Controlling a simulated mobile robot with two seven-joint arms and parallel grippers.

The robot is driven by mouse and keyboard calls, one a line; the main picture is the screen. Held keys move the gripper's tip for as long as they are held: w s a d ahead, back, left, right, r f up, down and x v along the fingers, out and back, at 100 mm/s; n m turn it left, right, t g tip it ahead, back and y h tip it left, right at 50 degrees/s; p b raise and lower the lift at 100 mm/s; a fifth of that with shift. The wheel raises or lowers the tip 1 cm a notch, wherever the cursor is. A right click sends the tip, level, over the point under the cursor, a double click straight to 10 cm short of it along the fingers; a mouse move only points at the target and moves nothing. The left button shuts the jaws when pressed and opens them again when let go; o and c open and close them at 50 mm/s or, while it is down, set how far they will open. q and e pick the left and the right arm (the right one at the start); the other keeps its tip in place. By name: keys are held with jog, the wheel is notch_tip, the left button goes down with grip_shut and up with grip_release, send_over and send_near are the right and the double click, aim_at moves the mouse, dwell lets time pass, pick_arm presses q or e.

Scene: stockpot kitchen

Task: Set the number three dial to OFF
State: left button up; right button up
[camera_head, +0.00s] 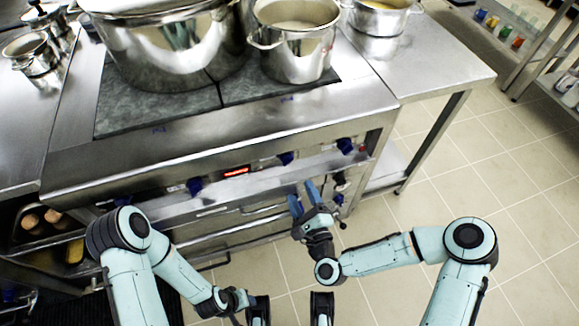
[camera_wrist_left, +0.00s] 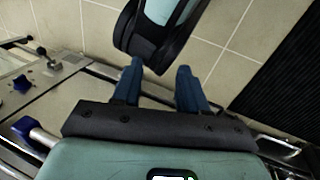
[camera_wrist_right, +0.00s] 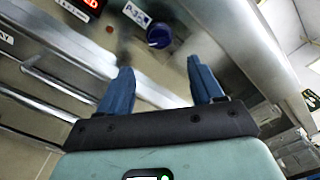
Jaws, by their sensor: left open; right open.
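In the right wrist view, a blue round dial (camera_wrist_right: 159,35) sits on the steel front panel beside a white label (camera_wrist_right: 137,13) that seems to read P-3. In the head view, this appears to be the blue dial (camera_head: 286,158) just right of the red display (camera_head: 236,172). The dial's exact setting is too small to read. My right gripper (camera_head: 301,190) is open and empty, below and slightly right of that dial. Its fingers (camera_wrist_right: 160,68) point toward the panel, apart from the dial. My left gripper (camera_wrist_left: 160,68) is open and empty, low and away from the panel.
Other blue dials (camera_head: 195,186) (camera_head: 345,145) flank it along the stove front. A large pot (camera_head: 175,50) and a smaller pot (camera_head: 297,50) stand on the cooktop above. Oven handles run below the panel. Tiled floor (camera_head: 440,200) is free at the right.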

aim_at(289, 163)
pick_arm(q)
jog(key=shift+w+a+f+t+b, duration=0.25)
jog(key=shift+w+f+b, duration=0.15)
jog(key=shift+w, duration=0.15)
jog(key=shift+w+a+f+t+b, duration=0.15)
jog(key=shift+w+a+f+b, duration=0.1)
jog(key=shift+w+f, duration=0.25)
pick_arm(e)
jog(key=x, duration=1)
jog(key=shift+w+f, duration=0.1)
jog(key=shift+w, duration=0.3)
pick_arm(q)
jog(key=shift+r, duration=0.1)
pick_arm(e)
jog(key=c, duration=1)
